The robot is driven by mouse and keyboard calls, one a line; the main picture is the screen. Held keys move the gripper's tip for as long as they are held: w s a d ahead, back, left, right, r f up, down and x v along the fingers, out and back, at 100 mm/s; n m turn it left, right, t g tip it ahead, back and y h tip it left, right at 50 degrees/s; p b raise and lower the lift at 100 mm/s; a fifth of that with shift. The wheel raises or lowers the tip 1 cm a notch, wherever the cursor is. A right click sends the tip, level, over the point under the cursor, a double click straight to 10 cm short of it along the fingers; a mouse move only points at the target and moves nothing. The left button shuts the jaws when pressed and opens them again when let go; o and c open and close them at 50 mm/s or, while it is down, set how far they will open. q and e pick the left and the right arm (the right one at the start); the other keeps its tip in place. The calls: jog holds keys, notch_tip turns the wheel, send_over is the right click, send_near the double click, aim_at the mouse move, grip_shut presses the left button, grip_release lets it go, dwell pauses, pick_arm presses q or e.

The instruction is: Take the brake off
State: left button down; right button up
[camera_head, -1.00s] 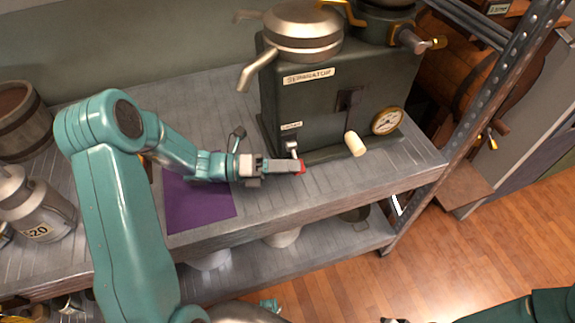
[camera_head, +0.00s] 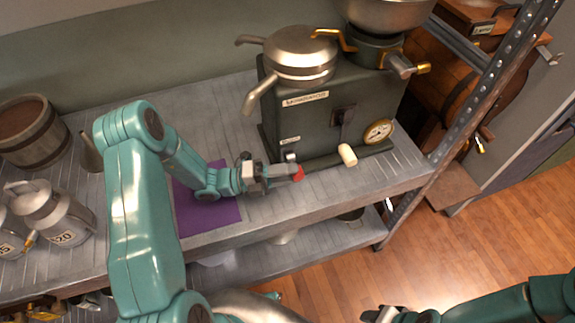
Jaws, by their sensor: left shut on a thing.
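A dark green separator (camera_head: 325,123) stands on the grey shelf. On its front are a crank with a cream handle (camera_head: 348,155) and a round gauge (camera_head: 379,131). A small grey brake bracket (camera_head: 290,157) sits low at its left, under a small label. My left gripper (camera_head: 284,173) is at this spot, shut on the brake lever, whose red end (camera_head: 299,173) shows at the fingertips. The fingers hide most of the lever. My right gripper (camera_head: 383,315) is low at the bottom edge, partly cut off, away from the separator.
A purple mat (camera_head: 208,215) lies on the shelf (camera_head: 262,213) below my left forearm. Milk cans (camera_head: 60,215) and a wooden bucket (camera_head: 30,130) stand at left. A perforated metal post (camera_head: 480,105) rises at right. A wooden floor (camera_head: 480,230) lies beyond the shelf.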

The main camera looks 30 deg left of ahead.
pick_arm(q)
jog(key=n+p, duration=0.1)
jog(key=n, duration=0.1)
jog(key=r+n+t+p, duration=0.1)
jog(key=shift+a+r+n, duration=0.1)
jog(key=shift+r+n, duration=0.2)
jog(key=shift+n, duration=0.1)
jog(key=shift+w+a+r+n+t+p, duration=0.1)
jog(key=shift+w+r+n+t+p, duration=0.1)
jog(key=shift+n+t+p, duration=0.65)
jog(key=shift+a+n, duration=0.1)
jog(key=shift+n, duration=0.35)
jog(key=c, duration=1.1)
grip_release()
jog(key=shift+g, duration=0.25)
